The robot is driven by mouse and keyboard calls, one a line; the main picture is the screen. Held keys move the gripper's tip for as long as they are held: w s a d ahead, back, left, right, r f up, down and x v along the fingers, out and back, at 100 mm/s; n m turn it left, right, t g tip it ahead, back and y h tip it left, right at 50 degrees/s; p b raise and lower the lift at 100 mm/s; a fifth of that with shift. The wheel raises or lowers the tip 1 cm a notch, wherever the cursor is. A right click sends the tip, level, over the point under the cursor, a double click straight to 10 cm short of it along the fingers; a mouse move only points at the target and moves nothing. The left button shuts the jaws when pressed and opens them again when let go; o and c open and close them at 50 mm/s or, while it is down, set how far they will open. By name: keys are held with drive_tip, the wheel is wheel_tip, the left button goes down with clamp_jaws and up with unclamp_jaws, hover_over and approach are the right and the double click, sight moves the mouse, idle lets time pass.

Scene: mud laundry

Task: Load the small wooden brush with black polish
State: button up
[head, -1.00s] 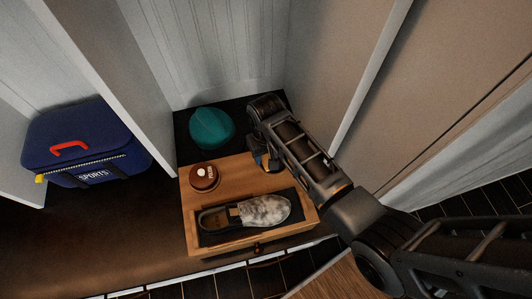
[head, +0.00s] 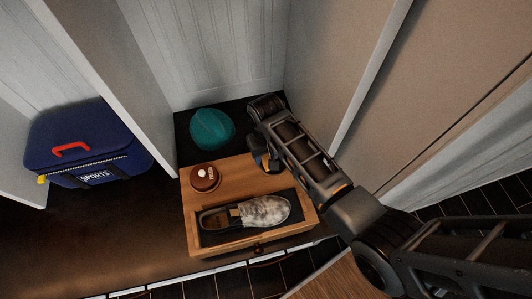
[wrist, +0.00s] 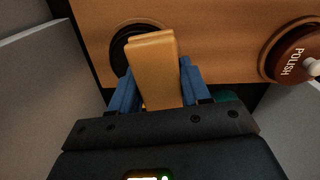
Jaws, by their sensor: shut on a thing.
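The small wooden brush (wrist: 153,62) is a light wooden block between the blue fingers of my gripper (wrist: 158,88) in the wrist view. My gripper is shut on it. A round black opening or dish (wrist: 120,48), which looks like the black polish, is set in the wooden top behind the brush. The brush overlaps much of it, and I cannot tell whether the bristles touch it. In the head view my gripper (head: 267,160) is at the box's back right corner, and the brush is mostly hidden there.
The wooden box (head: 226,174) holds a stained shoe (head: 250,212) in its front tray. A brown round lid marked POLISH (head: 205,178), with a white knob, sits at its back left. A teal cap (head: 212,130) lies behind. A blue sports bag (head: 80,148) stands left. Panels flank the box.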

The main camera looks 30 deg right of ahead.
drive_tip(key=shift+r+p, duration=1.7)
drive_tip(key=shift+r, duration=1.35)
